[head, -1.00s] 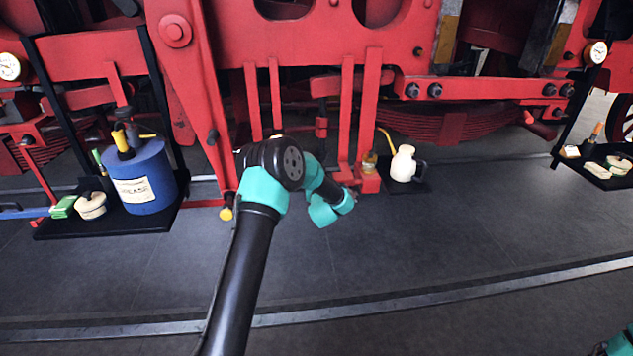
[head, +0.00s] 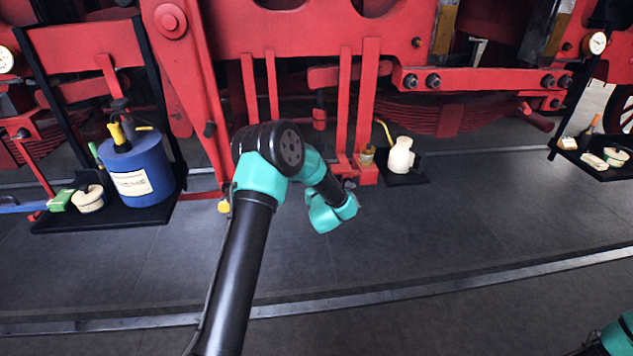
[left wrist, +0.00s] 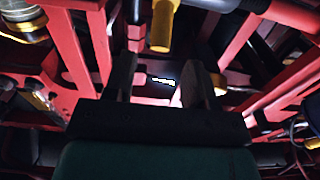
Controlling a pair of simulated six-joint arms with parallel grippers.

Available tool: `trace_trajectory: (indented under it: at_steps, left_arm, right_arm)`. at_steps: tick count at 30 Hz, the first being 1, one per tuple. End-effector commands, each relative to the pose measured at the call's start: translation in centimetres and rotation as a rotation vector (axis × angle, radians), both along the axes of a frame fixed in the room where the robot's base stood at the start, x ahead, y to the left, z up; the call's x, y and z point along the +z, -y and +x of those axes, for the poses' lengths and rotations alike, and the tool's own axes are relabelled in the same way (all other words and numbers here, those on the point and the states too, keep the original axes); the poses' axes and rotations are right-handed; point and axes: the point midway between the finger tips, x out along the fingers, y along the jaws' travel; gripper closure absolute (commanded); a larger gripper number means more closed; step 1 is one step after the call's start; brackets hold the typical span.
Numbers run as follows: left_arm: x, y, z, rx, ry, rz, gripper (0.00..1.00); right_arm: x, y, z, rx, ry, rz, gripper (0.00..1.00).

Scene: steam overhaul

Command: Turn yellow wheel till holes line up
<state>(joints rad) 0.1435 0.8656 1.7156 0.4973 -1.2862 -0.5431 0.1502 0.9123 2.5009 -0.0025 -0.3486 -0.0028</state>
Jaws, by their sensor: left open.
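No whole yellow wheel with holes can be made out. In the head view a small yellow round end (head: 223,206) shows low beside my left arm, under the red frame. In the left wrist view a yellow cylindrical piece (left wrist: 162,27) hangs at the top middle, beyond my left gripper (left wrist: 160,80). The gripper's two dark fingers stand apart with nothing held between them. I cannot tell whether the two yellow pieces are the same thing. In the head view the left fingers are hidden. Of my right arm only a teal part shows at the lower right corner.
Red locomotive frame (head: 300,35) fills the background. At left a black shelf (head: 110,218) holds a blue grease can (head: 138,172). A cream oil can (head: 400,156) stands on a small dark tray right of my arm. Another tray (head: 603,170) is at far right. The grey floor is clear.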

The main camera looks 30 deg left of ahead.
Motion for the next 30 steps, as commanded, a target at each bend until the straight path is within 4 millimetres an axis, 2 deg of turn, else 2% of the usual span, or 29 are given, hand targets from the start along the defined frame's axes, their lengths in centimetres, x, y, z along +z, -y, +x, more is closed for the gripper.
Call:
trace_trajectory:
  at_steps: [5, 12, 15, 30]
  left_arm:
    - [-0.6, 0.1, -0.1, 0.0, -0.002, 0.0, 0.49]
    - [-5.7, 1.0, -1.2, -0.001, -0.006, -0.001, 0.49]
    - [-6.6, 1.2, -1.5, 0.0, -0.001, 0.0, 0.49]
    - [-6.6, 0.7, -0.8, 0.001, 0.001, 0.0, 0.49]
  right_arm:
    - [0.0, 0.0, 0.0, 0.0, 0.0, 0.0, 0.57]
    - [0.0, 0.0, 0.0, 0.0, 0.0, 0.0, 0.57]
    - [0.0, 0.0, 0.0, 0.0, 0.0, 0.0, 0.57]
    - [0.0, 0.0, 0.0, 0.0, 0.0, 0.0, 0.57]
